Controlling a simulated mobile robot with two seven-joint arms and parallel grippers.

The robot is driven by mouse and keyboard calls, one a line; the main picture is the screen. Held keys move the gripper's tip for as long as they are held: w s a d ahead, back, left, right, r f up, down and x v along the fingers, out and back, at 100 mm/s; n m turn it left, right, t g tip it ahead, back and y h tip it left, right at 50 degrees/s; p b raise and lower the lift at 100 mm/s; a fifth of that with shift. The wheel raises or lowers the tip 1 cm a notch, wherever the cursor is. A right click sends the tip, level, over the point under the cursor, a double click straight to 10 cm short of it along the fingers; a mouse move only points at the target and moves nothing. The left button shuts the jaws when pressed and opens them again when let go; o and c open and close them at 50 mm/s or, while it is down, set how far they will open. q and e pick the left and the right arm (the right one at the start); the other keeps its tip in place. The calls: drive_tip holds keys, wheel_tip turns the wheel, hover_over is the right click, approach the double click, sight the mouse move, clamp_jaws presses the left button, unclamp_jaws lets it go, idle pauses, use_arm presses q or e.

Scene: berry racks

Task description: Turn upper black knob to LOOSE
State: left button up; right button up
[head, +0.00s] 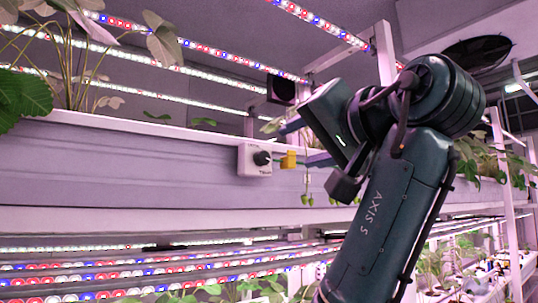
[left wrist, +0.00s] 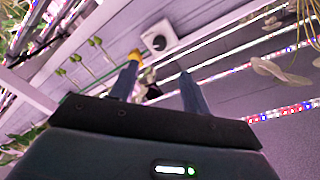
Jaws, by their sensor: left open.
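The black knob (head: 262,157) sits on a white box (head: 246,165) on the side of the upper gutter. Lettering above and below it is too small to read, and I cannot tell its setting. The left wrist view also shows the knob (left wrist: 159,43) on its white box (left wrist: 182,29). My left gripper (head: 294,144) is open and empty, to the right of the knob and apart from it. In the left wrist view the two blue fingers (left wrist: 158,67) point toward the box, with the knob beyond the gap. My right gripper is not in view.
A small yellow piece (head: 289,159) sits between the box and the lower finger; it also shows by a fingertip in the left wrist view (left wrist: 135,55). The long gutter (head: 110,165) holds leafy plants (head: 22,97). Green berries (head: 318,199) hang below my fingers. Light strips run above and below.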

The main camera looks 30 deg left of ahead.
sight(264, 157)
use_arm(q)
drive_tip(key=p+x, duration=0.3)
drive_tip(key=x, duration=0.8)
drive_tip(key=shift+w+a, duration=0.15)
drive_tip(key=shift+a, duration=0.05)
drive_tip(key=c, duration=1)
